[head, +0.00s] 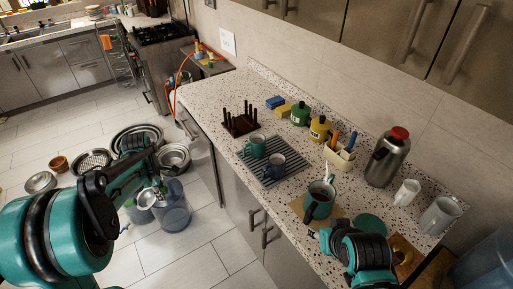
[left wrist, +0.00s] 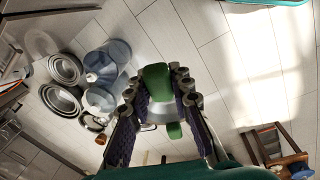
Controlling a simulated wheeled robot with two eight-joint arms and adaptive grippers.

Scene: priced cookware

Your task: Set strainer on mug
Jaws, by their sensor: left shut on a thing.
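My left gripper (head: 155,184) is shut on the strainer (head: 147,199), which hangs over the floor, left of the counter. In the left wrist view its green handle (left wrist: 157,79) lies between the fingers and its pale bowl is partly hidden. White mugs (head: 406,193) stand farther right.
A steel flask (head: 387,158), a utensil holder (head: 341,157), green and yellow canisters (head: 319,129) and a dark peg rack (head: 239,122) line the counter. Pots (head: 173,158) and blue water jugs (head: 174,216) stand on the floor below my left gripper.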

